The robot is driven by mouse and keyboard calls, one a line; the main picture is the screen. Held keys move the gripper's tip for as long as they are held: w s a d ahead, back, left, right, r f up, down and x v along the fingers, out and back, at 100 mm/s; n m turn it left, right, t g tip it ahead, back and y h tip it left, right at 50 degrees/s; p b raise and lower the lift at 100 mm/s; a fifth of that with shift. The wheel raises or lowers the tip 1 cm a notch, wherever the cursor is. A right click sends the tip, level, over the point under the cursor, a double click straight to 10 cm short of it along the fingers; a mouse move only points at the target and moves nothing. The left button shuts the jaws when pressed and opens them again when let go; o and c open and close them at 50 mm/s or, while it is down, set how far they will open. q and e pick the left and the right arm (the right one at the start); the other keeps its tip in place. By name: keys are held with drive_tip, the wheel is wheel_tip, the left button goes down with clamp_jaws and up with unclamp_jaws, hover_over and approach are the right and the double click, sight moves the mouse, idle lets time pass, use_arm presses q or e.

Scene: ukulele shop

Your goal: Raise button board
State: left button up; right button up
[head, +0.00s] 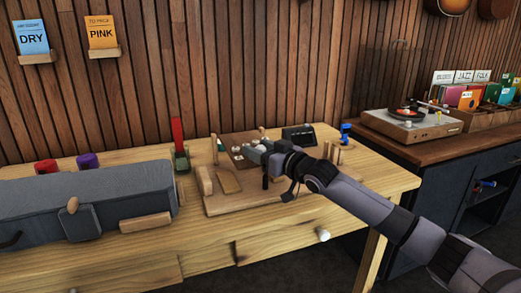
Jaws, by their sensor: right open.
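A dark brown board (229,141) with several small pale round pieces on it is at the back of a light wooden stand on the workbench; I take it for the button board. My right gripper (261,158) reaches in from the right over the stand, just in front of the board. It is open, and I see nothing held in it. It hides the board's lower right part, and I cannot tell whether it touches the board. My left gripper is not in view.
A long grey case (110,185) fills the bench's left side. A red upright piece (177,132) stands left of the wooden stand (226,207). A small black device (299,135) and a blue item (346,130) are behind. A turntable (412,124) is on the right counter. The bench's front strip is bare.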

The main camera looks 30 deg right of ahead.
clamp_jaws()
drive_tip(key=shift+r, duration=0.1)
